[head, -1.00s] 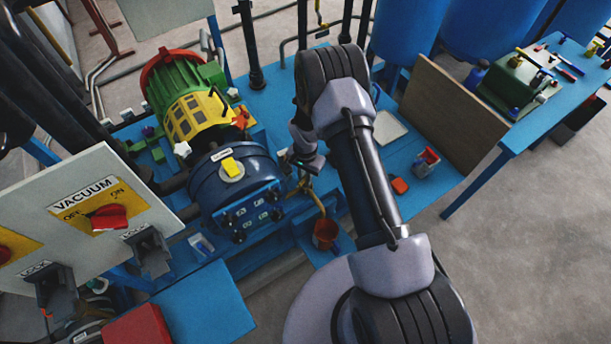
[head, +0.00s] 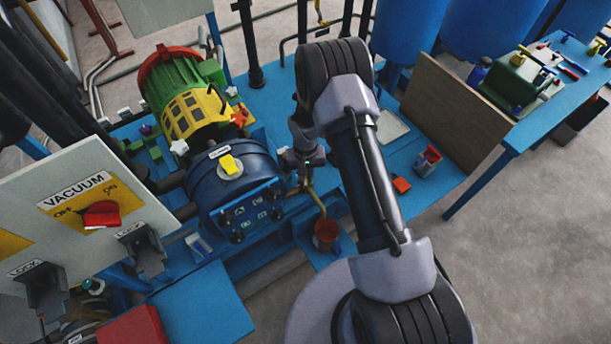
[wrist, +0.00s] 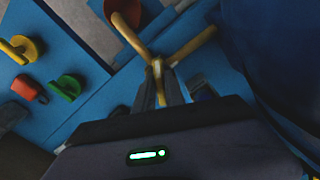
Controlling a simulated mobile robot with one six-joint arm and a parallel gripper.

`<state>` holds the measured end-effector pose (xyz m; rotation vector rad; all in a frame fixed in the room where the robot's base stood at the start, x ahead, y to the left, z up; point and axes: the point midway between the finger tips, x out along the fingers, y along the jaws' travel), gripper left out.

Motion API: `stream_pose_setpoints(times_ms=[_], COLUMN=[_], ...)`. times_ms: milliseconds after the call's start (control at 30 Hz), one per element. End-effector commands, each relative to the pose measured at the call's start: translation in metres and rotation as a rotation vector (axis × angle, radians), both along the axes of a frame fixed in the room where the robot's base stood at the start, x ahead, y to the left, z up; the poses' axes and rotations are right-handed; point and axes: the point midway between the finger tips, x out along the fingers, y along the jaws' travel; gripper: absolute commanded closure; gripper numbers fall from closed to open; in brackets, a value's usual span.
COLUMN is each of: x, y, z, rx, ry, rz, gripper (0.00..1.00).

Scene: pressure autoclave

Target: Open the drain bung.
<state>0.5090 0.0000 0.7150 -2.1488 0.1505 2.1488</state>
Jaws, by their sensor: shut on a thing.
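The drain bung (wrist: 158,66) appears to be the small pale yellow piece between the fingertips in the wrist view, where yellow pipes meet. My gripper (wrist: 159,78) is shut on it, with one dark finger on each side. The yellow drain pipe (wrist: 196,42) runs to the upper right there, and another branch runs to the upper left. In the head view the pipe (head: 311,192) shows beside the blue pump casing (head: 232,187). My gripper (head: 297,163) is beside the casing's right side; its fingertips and the bung are hard to make out there.
A vacuum switch panel (head: 60,225) stands at the left. A brown board (head: 455,113) stands at the right. Coloured fittings (wrist: 68,87) lie left of my gripper.

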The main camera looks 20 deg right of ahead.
Motion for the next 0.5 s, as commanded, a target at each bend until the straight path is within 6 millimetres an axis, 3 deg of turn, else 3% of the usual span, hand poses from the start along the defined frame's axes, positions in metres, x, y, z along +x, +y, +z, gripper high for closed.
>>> stream_pose_setpoints(times_ms=[500], x=[-0.0005], y=[0.0], z=[-0.0007], rx=[0.0], ry=[0.002], rz=[0.487], gripper=[1.0])
